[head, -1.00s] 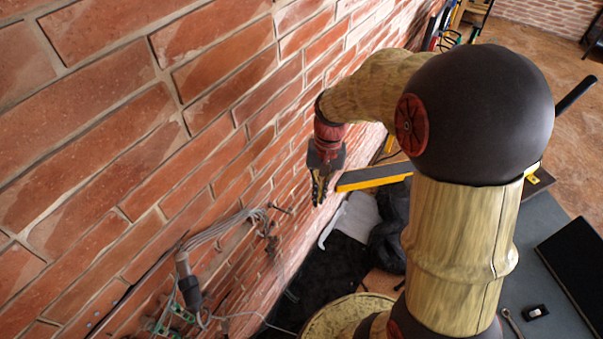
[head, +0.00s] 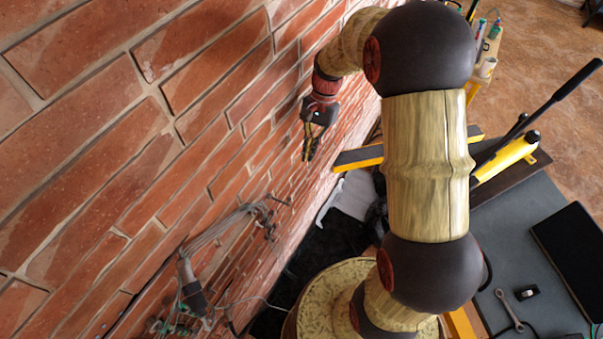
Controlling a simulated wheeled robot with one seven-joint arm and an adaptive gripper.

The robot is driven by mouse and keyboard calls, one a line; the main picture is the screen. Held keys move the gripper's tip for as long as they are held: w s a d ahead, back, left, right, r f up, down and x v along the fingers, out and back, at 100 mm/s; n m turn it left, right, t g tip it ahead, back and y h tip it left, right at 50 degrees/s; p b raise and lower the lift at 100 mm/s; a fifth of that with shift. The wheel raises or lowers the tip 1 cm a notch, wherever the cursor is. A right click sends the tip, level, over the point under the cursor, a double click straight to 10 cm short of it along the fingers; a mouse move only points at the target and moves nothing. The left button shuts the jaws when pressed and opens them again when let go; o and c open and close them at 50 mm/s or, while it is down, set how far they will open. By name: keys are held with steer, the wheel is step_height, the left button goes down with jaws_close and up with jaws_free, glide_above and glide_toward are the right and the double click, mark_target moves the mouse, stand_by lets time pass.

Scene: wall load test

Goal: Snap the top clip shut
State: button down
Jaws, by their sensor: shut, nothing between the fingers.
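My gripper (head: 309,156) points down beside the brick wall (head: 190,120), right of the wall fittings. Its fingers are together with nothing between them. A small dark metal fitting (head: 268,214) sticks out of the wall below and left of the gripper, apart from it. A bundle of grey cables (head: 225,222) runs from there down left to a grey and black cylindrical part (head: 190,287). Green pieces (head: 163,326) show near the bottom edge. I cannot make out which piece is the top clip, or whether it is open.
A black and yellow bar (head: 358,158) lies right of the gripper. A wrench (head: 509,310) and a small black-and-white item (head: 527,292) lie there. White sheet material (head: 350,196) lies below the bar.

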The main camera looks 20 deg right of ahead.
steer(key=s+a+f, duration=0.4)
steer(key=a+f, duration=0.1)
steer(key=f, duration=0.4)
steer(key=shift+a+f, duration=0.25)
steer(key=shift+a, duration=0.15)
steer(key=shift+s, duration=0.25)
